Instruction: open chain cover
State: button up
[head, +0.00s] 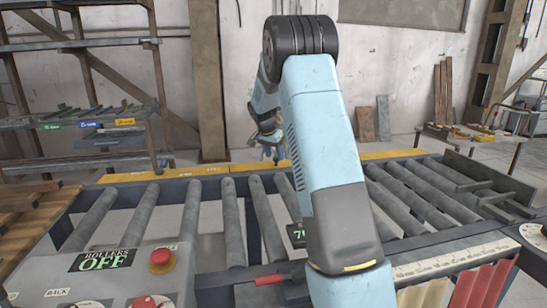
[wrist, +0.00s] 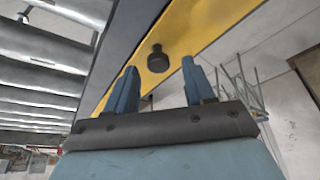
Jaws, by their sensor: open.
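The chain cover appears to be the long yellow strip (head: 205,169) along the far edge of the roller table. In the wrist view a yellow panel (wrist: 215,28) runs diagonally, with a dark round knob (wrist: 158,58) standing out from it. My gripper (wrist: 157,67) is open and empty, its two blue fingers apart on either side of the knob in the picture. Whether they reach the knob's depth cannot be told. In the head view my gripper (head: 272,150) is small, close to the yellow strip; my own arm hides part of the strip.
Grey rollers (head: 190,215) fill the table in front of the strip. A control panel (head: 130,270) with a red button (head: 161,261) and an "OFF" rollers display (head: 102,261) stands front left. A metal shelf (head: 75,110) stands behind left. A wall (head: 395,60) is behind.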

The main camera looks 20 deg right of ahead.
jog(key=shift+x, duration=0.8)
grip_shut()
jog(key=shift+a, duration=0.15)
